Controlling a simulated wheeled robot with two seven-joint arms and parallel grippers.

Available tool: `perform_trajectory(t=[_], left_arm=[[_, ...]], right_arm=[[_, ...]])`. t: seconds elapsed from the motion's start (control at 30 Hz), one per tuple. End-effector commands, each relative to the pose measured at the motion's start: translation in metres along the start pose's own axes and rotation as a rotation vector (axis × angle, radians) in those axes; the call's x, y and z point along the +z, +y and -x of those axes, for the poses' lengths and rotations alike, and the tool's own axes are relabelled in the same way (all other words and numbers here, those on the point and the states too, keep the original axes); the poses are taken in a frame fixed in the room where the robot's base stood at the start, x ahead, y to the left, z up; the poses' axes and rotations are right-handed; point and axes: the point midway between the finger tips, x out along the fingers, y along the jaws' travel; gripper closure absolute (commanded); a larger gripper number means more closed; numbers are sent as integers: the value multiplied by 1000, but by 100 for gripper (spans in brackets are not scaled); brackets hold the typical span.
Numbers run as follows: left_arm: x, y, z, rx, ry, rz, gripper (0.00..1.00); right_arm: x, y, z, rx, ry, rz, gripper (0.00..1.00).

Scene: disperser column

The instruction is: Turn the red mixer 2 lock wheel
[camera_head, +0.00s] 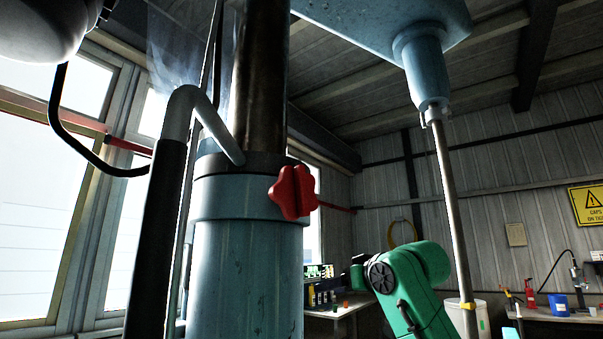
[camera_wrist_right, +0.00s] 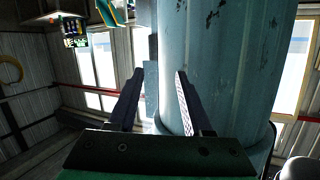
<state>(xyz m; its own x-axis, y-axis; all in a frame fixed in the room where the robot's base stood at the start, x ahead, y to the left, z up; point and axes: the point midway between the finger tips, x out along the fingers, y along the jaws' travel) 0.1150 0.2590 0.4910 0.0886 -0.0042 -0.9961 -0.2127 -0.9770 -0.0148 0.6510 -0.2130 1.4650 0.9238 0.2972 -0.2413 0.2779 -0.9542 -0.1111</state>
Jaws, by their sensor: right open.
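The red lock wheel (camera_head: 293,191) is a lobed knob on the front right of the blue column's collar (camera_head: 235,197) in the head view. It does not show in the right wrist view. My right arm, green, is at the lower right of the head view, below and to the right of the wheel. My right gripper (camera_wrist_right: 159,74) is open in the right wrist view, with nothing seen held between its two dark fingers. The blue column (camera_wrist_right: 225,65) is just beyond the fingers; I cannot tell whether they touch it. My left gripper is not in view.
A thin steel shaft (camera_head: 447,200) hangs from a blue housing right of my right arm. A grey bent pipe or handle (camera_head: 190,105) stands left of the column. A bench (camera_head: 345,306) with equipment is behind. A yellow warning sign (camera_head: 588,205) is on the far wall.

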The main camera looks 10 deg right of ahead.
Motion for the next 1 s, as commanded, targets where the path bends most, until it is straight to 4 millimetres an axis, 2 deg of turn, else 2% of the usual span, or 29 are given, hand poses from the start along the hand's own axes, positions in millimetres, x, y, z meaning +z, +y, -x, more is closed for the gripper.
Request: perform_trajectory(t=[0.03,0.07,0.1,0.2,0.3,0.33,0.4,0.47,0.57,0.9,1.0], left_arm=[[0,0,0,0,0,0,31],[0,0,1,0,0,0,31],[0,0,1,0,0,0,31],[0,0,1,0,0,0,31],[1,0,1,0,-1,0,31],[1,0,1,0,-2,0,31],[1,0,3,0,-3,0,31],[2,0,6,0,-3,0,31],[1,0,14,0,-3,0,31],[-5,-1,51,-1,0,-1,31],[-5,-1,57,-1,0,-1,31]], right_arm=[[-48,-24,54,-16,70,48,50],[-68,-38,85,-25,98,76,50],[-90,-56,125,-32,133,114,50],[-120,-91,209,-37,200,195,50],[-129,-111,258,-31,235,246,50],[-130,-114,264,-29,238,252,50],[-131,-116,266,-28,239,257,50],[-134,-116,260,-28,237,256,50],[-140,-118,240,-30,235,256,50],[-162,-123,154,-30,237,256,50],[-165,-124,138,-30,239,255,50]])
